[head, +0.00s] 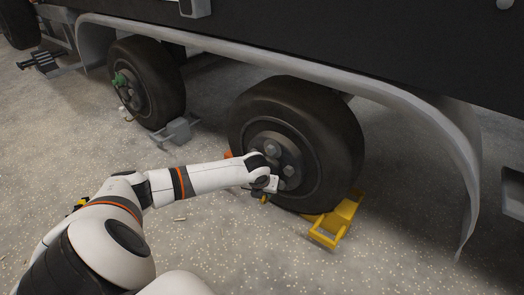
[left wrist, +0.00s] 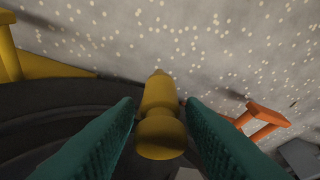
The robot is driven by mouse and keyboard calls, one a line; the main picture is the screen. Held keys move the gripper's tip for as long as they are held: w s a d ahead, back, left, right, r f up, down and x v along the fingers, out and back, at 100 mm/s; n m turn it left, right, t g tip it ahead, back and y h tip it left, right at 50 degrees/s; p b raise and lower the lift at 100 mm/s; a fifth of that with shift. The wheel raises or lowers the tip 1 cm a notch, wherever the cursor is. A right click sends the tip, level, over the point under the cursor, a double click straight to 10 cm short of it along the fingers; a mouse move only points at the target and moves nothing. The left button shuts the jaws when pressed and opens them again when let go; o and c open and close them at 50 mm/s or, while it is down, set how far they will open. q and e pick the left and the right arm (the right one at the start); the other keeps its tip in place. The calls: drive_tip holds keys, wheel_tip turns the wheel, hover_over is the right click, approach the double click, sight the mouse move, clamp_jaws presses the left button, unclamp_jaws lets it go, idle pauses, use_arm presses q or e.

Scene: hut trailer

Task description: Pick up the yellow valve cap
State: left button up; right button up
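The yellow valve cap (left wrist: 160,118) is in the middle of the left wrist view, a knobbed piece with a rounded near end. It lies between the two teal fingers of my left gripper (left wrist: 161,104). The fingers are apart, with a narrow gap showing on each side of the cap near the tips. In the head view my left gripper (head: 267,188) is at the lower left of the near wheel's hub, and a small yellow bit (head: 263,200), likely the cap, shows beside it. My right gripper is not in view.
The near tyre (head: 335,145) stands right beside the gripper, under the grey fender (head: 350,80). A yellow wheel chock (head: 345,217) sits at its base. An orange object (left wrist: 264,118) is at the right of the wrist view. A grey chock (head: 178,131) lies by the farther wheel (head: 155,80).

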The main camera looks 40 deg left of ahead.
use_arm(q)
drive_tip(key=c, duration=0.6)
drive_tip(key=shift+c, duration=0.2)
